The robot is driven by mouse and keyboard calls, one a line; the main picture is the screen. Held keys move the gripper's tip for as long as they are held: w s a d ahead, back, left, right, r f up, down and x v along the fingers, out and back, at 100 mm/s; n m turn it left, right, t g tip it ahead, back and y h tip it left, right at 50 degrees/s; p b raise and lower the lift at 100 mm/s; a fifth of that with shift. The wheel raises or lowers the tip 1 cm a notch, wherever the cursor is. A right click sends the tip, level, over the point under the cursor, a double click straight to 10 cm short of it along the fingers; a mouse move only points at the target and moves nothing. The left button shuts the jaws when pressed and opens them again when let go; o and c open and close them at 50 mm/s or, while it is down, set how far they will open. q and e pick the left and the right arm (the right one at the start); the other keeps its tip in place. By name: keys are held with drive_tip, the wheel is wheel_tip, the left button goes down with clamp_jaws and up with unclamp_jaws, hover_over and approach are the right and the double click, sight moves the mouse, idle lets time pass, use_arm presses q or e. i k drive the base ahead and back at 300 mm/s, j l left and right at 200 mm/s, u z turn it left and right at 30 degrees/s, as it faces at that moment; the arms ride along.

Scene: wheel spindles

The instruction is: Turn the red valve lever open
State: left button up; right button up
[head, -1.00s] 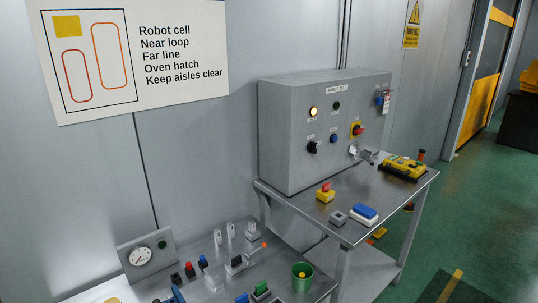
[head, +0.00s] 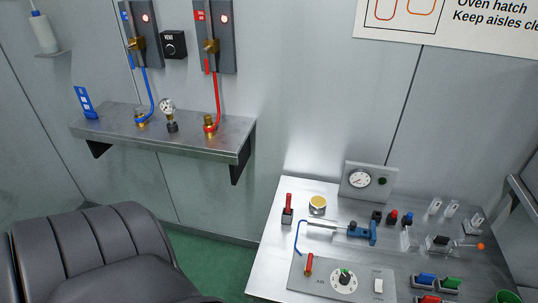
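Several red handles are in view, and I cannot tell for certain which one is the valve lever. On the wall, the red-tagged panel (head: 223,48) carries a brass valve (head: 211,46). A small red strip (head: 207,66) hangs below it, and a red hose (head: 216,95) runs down to a brass fitting on the shelf. On the worktable, a red lever (head: 308,263) stands roughly upright on a grey control plate (head: 325,288), beside a round dial with a green pointer. A red-handled item (head: 288,203) stands behind it. Neither of my grippers is in view.
A metal wall shelf (head: 175,130) holds a gauge and fittings, with a blue-tagged valve panel above. A dark padded chair (head: 95,250) fills the lower left. The worktable (head: 262,262) also holds a gauge box (head: 368,180), a blue clamp-like tool (head: 362,232) and several coloured buttons.

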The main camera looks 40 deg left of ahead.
sight(308, 271)
drive_tip(key=u, duration=0.95)
